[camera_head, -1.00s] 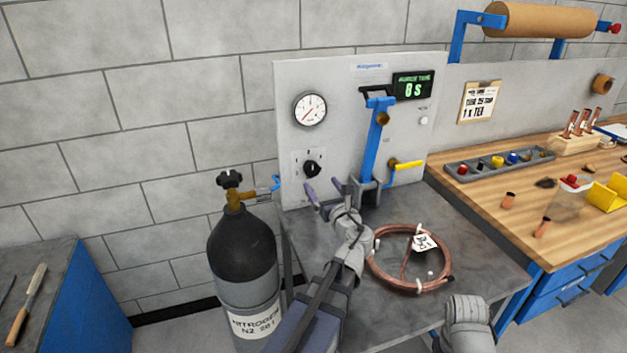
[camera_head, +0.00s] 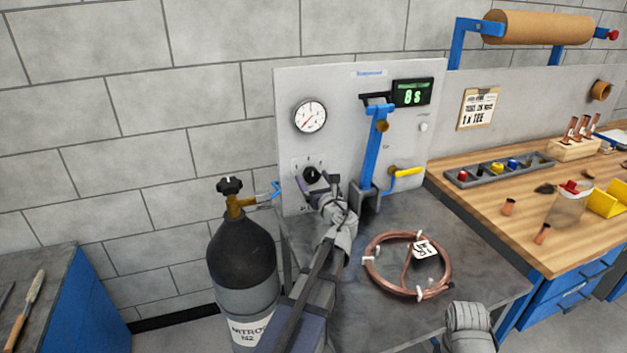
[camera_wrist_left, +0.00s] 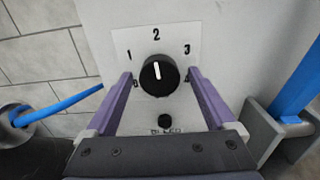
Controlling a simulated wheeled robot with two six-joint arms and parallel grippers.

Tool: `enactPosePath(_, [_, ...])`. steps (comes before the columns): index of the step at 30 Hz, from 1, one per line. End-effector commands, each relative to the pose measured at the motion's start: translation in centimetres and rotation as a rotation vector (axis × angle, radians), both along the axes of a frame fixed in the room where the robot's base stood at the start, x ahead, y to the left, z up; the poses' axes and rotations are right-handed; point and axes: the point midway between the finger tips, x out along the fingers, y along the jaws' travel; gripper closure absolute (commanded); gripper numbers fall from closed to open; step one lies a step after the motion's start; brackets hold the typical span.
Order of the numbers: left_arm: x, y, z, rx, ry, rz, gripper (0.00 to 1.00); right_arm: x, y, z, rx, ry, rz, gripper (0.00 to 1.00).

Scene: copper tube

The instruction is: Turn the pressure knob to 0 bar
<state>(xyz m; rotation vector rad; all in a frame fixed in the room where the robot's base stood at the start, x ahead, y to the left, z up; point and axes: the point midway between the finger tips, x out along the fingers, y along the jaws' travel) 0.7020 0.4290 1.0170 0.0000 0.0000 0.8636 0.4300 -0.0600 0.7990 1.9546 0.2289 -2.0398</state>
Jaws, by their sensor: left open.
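The pressure knob (camera_head: 312,173) is a round black knob on the upright grey panel. In the left wrist view the knob (camera_wrist_left: 159,76) has a white pointer mark directed up at the 2. The digits 1, 2 and 3 are readable on its white scale plate; the lower end marks are partly hidden by my fingers. My left gripper (camera_head: 318,181) is open, and it also shows in the left wrist view (camera_wrist_left: 160,77) with one purple finger on each side of the knob. Gaps show between fingers and knob. My right gripper is out of view.
A pressure gauge (camera_head: 310,116) is above the knob. A black button (camera_wrist_left: 165,121) is below it. A blue lever stand (camera_head: 373,150) is to the right, a nitrogen cylinder (camera_head: 241,255) to the left. A copper coil (camera_head: 370,269) lies on the grey bench.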

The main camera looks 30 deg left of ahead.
Motion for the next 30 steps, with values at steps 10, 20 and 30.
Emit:
enactPosePath(10, [-0.02, -0.01, 0.00, 0.000, 0.000, 0.000, 0.44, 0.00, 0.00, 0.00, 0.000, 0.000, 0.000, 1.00])
enactPosePath(20, [-0.02, -0.01, 0.00, 0.000, 0.000, 0.000, 0.81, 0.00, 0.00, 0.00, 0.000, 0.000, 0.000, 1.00])
enactPosePath(30, [-0.02, -0.02, 0.00, -0.011, -0.013, 0.000, 0.96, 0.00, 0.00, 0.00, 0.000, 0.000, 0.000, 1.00])
